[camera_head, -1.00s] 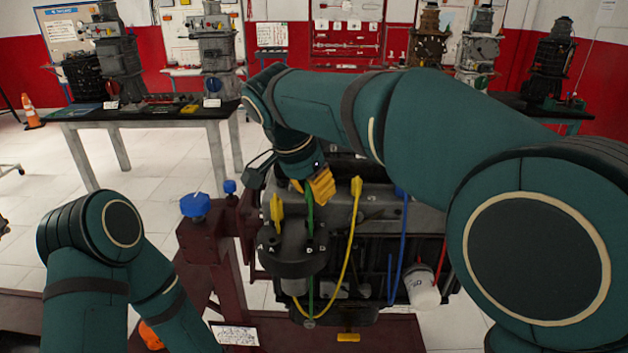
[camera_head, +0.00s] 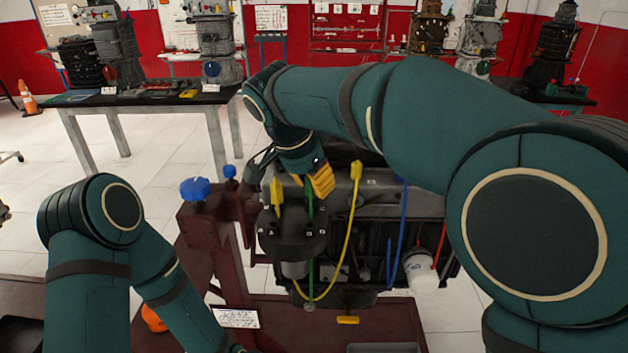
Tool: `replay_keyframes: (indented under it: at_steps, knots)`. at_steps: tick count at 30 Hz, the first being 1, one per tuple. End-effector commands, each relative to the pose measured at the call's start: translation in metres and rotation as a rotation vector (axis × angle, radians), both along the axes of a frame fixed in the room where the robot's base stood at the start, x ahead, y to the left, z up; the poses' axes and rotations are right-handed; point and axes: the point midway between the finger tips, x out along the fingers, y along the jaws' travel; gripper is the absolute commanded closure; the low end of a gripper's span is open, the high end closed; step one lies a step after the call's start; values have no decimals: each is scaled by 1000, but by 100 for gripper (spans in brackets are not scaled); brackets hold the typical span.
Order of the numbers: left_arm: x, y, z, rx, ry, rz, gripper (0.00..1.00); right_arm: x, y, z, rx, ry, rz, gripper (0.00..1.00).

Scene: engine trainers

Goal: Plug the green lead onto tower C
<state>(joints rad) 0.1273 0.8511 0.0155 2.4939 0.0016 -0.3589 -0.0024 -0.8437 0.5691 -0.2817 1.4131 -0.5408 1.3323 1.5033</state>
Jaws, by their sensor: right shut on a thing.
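The black distributor cap (camera_head: 293,238) stands at the front of the engine. The green lead (camera_head: 310,208) runs from low in front of the engine up past the cap to my right gripper (camera_head: 322,182). That gripper's yellow fingers are shut on the lead's upper end, above the cap's right side. Its grip is partly hidden. A yellow lead end (camera_head: 276,192) stands upright at the cap's left. I cannot tell which tower is C, or whether the green lead touches one. My left arm comes in at lower left; its gripper is out of view.
Blue (camera_head: 404,215) and red (camera_head: 440,245) leads hang farther right. A blue knob (camera_head: 195,188) tops the stand at left. My right arm covers much of the right side.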

Motion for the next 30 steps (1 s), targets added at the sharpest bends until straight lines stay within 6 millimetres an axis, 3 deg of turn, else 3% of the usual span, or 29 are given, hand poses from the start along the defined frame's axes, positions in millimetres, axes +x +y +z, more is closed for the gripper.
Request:
replay_keyframes:
  at_steps: [30]
  knots:
    - [0,0,-1,0,0,0,12,0,0,-8,0,0,0,100]
